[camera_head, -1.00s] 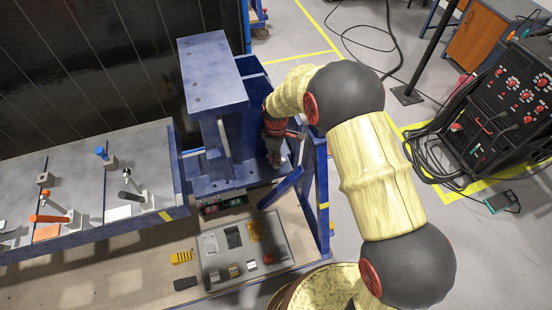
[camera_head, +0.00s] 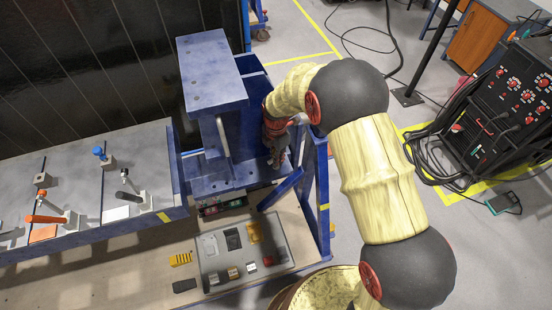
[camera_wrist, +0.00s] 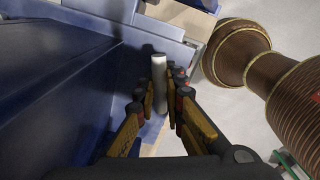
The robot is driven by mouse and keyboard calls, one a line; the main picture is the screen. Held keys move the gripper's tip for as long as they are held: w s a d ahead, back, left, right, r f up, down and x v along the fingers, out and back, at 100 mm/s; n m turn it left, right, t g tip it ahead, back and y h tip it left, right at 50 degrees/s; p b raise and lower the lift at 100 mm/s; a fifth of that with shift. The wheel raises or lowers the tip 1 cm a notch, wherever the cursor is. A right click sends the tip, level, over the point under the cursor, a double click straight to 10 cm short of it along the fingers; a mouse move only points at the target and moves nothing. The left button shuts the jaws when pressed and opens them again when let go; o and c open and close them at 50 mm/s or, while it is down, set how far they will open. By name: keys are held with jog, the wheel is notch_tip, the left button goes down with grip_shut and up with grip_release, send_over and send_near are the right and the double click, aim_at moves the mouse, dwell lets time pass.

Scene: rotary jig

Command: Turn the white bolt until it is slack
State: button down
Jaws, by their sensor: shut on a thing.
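The white bolt (camera_wrist: 159,82) is a pale, smooth round bar seen between my fingers in the wrist view, beside a blue metal wall. My gripper (camera_wrist: 157,92) is shut on it, with one finger pair on each side. In the head view my gripper (camera_head: 277,157) points down at the right side of the blue jig (camera_head: 213,75). The bolt cannot be made out there, as the gripper and wrist cover that spot. How tight the bolt is cannot be seen.
A slanted blue brace (camera_head: 281,188) and a blue upright frame (camera_head: 322,180) stand close to the right of my gripper. A grey tray (camera_head: 215,245) with small parts lies in front. A bench with toggle clamps (camera_head: 130,190) is at the left.

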jog(key=n, duration=0.7)
jog(key=shift+w, duration=0.1)
jog(key=shift+r, duration=0.1)
dwell(0.5)
jog(key=c, duration=1.9)
grip_release()
notch_tip(320, 180, up, 12)
